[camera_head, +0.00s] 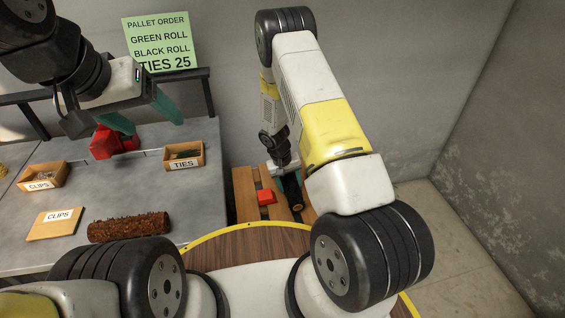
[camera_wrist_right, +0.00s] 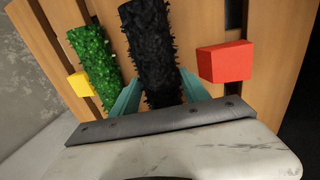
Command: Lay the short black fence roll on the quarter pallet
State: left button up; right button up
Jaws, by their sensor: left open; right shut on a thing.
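The black fence roll (camera_wrist_right: 150,45) lies between the teal fingers of my right gripper (camera_wrist_right: 158,95), which is shut on it. In the head view the black roll (camera_head: 293,191) shows partly below that gripper, low over the wooden quarter pallet (camera_head: 244,194). Whether it touches the slats I cannot tell. My right arm hides much of the pallet. A green roll (camera_wrist_right: 94,60) lies on the pallet beside the black one, to its left in the wrist view. My left gripper (camera_head: 148,117) is open and empty above the grey table (camera_head: 205,180).
On the pallet, a red block (camera_wrist_right: 226,61) is right of the black roll and a yellow block (camera_wrist_right: 82,85) left of the green one. The table holds a rusty brown roll (camera_head: 128,227), a clips bin (camera_head: 43,178), a ties bin (camera_head: 184,156) and a red device (camera_head: 104,143).

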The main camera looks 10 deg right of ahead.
aim_at(288, 182)
jog(key=shift+a+x, duration=0.25)
jog(key=shift+x, duration=0.8)
dwell(0.6)
jog(key=o, duration=1.6)
jog(key=shift+f, duration=0.1)
jog(key=v, duration=0.7)
jog(key=shift+r, duration=0.4)
